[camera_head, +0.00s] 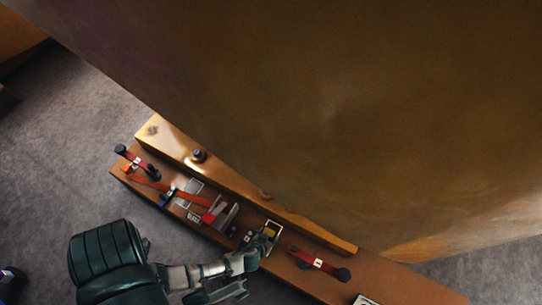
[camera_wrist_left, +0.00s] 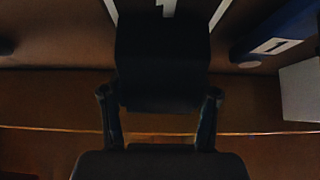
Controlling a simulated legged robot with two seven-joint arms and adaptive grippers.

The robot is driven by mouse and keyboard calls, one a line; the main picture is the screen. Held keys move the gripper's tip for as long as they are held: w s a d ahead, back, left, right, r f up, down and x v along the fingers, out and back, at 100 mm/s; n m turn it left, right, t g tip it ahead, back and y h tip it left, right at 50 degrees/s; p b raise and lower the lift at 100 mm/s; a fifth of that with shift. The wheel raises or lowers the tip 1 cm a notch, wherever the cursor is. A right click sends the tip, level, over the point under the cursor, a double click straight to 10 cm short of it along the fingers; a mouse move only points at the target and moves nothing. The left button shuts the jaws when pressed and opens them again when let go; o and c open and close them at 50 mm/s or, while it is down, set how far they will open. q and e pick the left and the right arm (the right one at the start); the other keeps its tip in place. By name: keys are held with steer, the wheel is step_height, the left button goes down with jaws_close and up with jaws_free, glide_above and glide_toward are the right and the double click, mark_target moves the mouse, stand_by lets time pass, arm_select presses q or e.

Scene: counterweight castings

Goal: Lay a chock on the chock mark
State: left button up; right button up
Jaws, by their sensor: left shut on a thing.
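My left gripper (camera_head: 264,240) reaches over the long brown ledge (camera_head: 385,281) from below. In the left wrist view its two fingers (camera_wrist_left: 160,118) are closed on the sides of a dark block (camera_wrist_left: 162,55). The block may be a chock; its shape is too dark to tell for sure. A white marking (camera_wrist_left: 166,6) shows just past its top edge. I cannot tell which of the white plates, such as the one at the ledge's lower edge (camera_head: 365,300), is the chock mark. My right gripper is not in view.
Red bars with black ends lie left (camera_head: 138,161) and right (camera_head: 318,262) of my gripper. An orange strap (camera_head: 150,182), a blue piece (camera_head: 168,197) and a red-and-grey fitting (camera_head: 220,213) are on the left part. A huge brown casting (camera_head: 330,110) overhangs the ledge.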

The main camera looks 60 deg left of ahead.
arm_select(q)
steer(key=shift+s+f, duration=0.15)
steer(key=shift+f, duration=0.3)
steer(key=o, duration=1.2)
steer(key=shift+o, duration=0.9)
